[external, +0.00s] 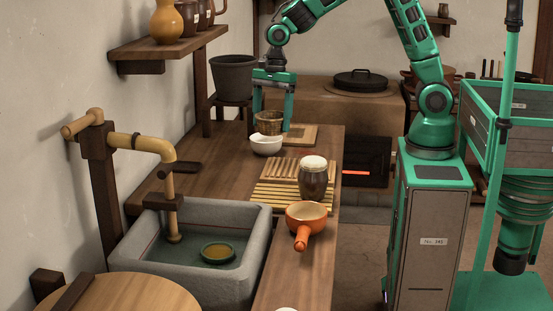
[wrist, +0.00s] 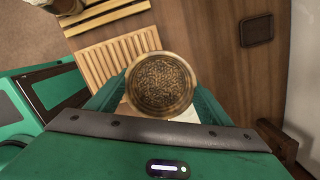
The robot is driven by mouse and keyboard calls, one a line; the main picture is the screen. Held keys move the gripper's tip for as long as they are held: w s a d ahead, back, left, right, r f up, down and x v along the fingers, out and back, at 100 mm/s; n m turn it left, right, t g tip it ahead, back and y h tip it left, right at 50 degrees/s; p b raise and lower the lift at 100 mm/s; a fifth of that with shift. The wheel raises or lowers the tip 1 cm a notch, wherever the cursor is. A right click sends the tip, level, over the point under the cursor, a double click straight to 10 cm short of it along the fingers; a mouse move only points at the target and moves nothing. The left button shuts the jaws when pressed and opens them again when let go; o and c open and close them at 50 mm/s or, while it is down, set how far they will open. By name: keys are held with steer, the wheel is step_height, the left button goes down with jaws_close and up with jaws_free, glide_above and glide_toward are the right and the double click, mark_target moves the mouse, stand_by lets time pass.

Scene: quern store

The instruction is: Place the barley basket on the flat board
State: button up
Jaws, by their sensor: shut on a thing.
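My gripper (external: 272,118) is shut on a round brown woven basket (external: 267,124), which sits between its fingers. In the wrist view the basket's round top (wrist: 160,84) is filled with a brown grainy content and lies between the green fingers. The flat board (external: 303,131), pale wood, lies beside and behind the basket to the right. I cannot tell whether the basket touches anything beneath it.
A ribbed board (external: 285,168) and a slatted rack (external: 270,196) lie nearer on the counter, with a dark lidded jar (external: 313,180). An orange pan (external: 306,216) is at the counter edge. A stone sink (external: 195,275) and a dark pot (external: 233,75) are at the left.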

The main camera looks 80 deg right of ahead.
steer(key=s+d+m, duration=0.1)
steer(key=s+d, duration=0.1)
steer(key=d, duration=0.8)
steer(key=m, duration=0.2)
glide_above(295, 133)
step_height(295, 133, down, 7)
steer(key=shift+s, duration=0.15)
steer(key=shift+f, duration=2)
steer(key=o, duration=1.3)
steer(key=shift+f, duration=0.1)
steer(key=shift+c, duration=0.2)
